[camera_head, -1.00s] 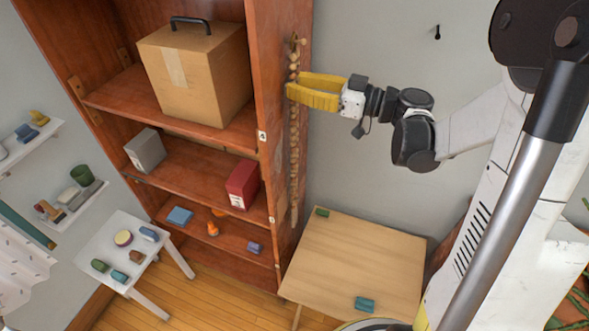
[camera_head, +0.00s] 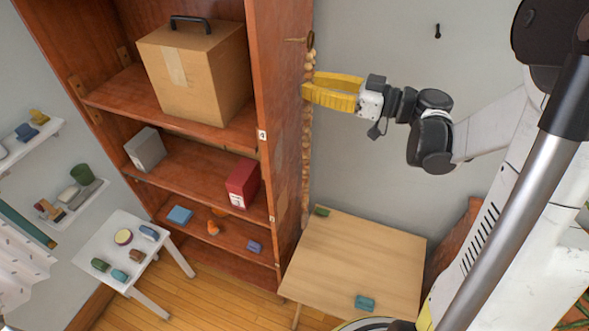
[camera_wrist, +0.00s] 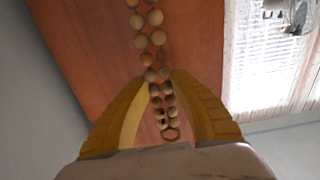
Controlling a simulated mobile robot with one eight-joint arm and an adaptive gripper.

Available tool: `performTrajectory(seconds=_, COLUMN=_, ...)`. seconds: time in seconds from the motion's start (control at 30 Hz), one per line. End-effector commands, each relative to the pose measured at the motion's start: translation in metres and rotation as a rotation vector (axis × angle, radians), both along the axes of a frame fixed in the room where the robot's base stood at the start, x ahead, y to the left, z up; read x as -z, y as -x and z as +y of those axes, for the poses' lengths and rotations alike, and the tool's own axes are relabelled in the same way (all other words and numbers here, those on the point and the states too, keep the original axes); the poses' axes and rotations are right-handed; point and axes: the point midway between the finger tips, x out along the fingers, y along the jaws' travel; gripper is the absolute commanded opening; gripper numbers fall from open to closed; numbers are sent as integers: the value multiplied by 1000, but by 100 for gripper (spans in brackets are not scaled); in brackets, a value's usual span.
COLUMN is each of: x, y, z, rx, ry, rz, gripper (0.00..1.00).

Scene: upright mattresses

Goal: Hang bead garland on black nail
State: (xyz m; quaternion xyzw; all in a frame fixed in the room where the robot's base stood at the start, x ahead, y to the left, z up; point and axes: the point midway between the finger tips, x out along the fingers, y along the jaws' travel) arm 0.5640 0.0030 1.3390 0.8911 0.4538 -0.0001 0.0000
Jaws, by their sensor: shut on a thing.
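The wooden bead garland (camera_head: 306,150) hangs in a long strand beside the right side of the tall shelf. Its top loop (camera_head: 310,39) is at the tip of a wooden peg (camera_head: 294,40) on the shelf side; I cannot tell whether they touch. My gripper (camera_head: 306,88), with yellow fingers, is shut on the garland's upper part. In the wrist view the beads (camera_wrist: 150,40) run between the fingers. The black nail (camera_head: 437,31) is on the grey wall, to the right of the garland and above my arm, with nothing on it.
The tall wooden shelf (camera_head: 263,150) holds a cardboard box (camera_head: 195,75) and a red box (camera_head: 242,184). A wooden table (camera_head: 350,265) with small green and teal objects stands below the garland. The wall between garland and nail is clear.

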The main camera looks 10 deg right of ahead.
Motion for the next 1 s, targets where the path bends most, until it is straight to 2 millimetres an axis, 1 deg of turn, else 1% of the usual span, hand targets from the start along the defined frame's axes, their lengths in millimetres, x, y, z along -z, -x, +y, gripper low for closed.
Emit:
performTrajectory(seconds=0.3, x=-1, y=8, z=-11, rx=1, ry=0, rz=0, gripper=0)
performTrajectory(seconds=0.63, x=-1, y=12, z=-16, rx=0, ry=0, rz=0, gripper=0)
performTrajectory(seconds=1.0, x=-1, y=26, z=-36, rx=1, ry=0, rz=0, gripper=0)
